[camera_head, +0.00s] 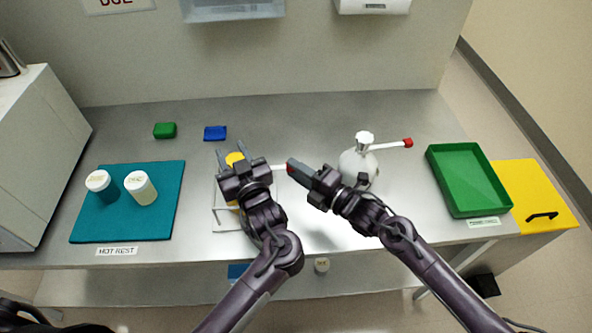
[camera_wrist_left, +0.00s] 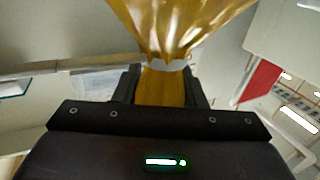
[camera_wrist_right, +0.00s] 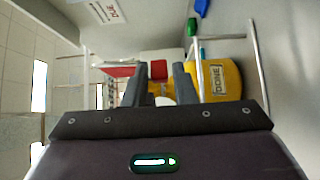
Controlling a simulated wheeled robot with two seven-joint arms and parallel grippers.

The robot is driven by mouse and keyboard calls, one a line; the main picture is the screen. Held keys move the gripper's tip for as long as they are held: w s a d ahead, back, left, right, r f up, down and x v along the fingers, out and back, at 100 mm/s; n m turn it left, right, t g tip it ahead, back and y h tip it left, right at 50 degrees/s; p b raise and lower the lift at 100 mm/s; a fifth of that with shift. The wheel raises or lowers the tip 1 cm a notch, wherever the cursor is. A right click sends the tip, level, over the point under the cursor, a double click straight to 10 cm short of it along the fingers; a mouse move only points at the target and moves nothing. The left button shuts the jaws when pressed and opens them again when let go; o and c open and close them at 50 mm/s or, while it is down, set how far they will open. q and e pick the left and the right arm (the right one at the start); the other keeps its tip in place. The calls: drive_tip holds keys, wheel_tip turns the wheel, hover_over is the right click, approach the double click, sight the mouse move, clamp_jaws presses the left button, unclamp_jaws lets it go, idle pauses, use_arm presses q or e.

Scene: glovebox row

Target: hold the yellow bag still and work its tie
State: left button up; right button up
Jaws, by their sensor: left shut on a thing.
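The yellow bag (camera_head: 235,158) stands in a pale wire frame (camera_head: 223,222), mostly hidden under my left arm. My left gripper (camera_head: 222,158) is shut on the bag's gathered neck, just below a white band (camera_wrist_left: 166,65) in the left wrist view. A white tie strip (camera_head: 277,168) runs right from the bag to a red tab (camera_head: 290,169). My right gripper (camera_head: 297,167) is at that tab. In the right wrist view the red tab (camera_wrist_right: 158,70) lies between the open fingers, and the yellow bag with a DONE label (camera_wrist_right: 222,80) is to its right.
A white bag (camera_head: 358,166) with a red-ended tie stands right of my right gripper. A green tray (camera_head: 468,180) is at the far right. Two lidded jars stand on a teal mat (camera_head: 100,225) at left. Green (camera_head: 165,130) and blue (camera_head: 215,133) blocks lie behind.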

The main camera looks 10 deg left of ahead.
drive_tip(key=shift+o, duration=1.2)
drive_tip(key=v, duration=1.2)
use_arm(q)
drive_tip(key=o, duration=1.3)
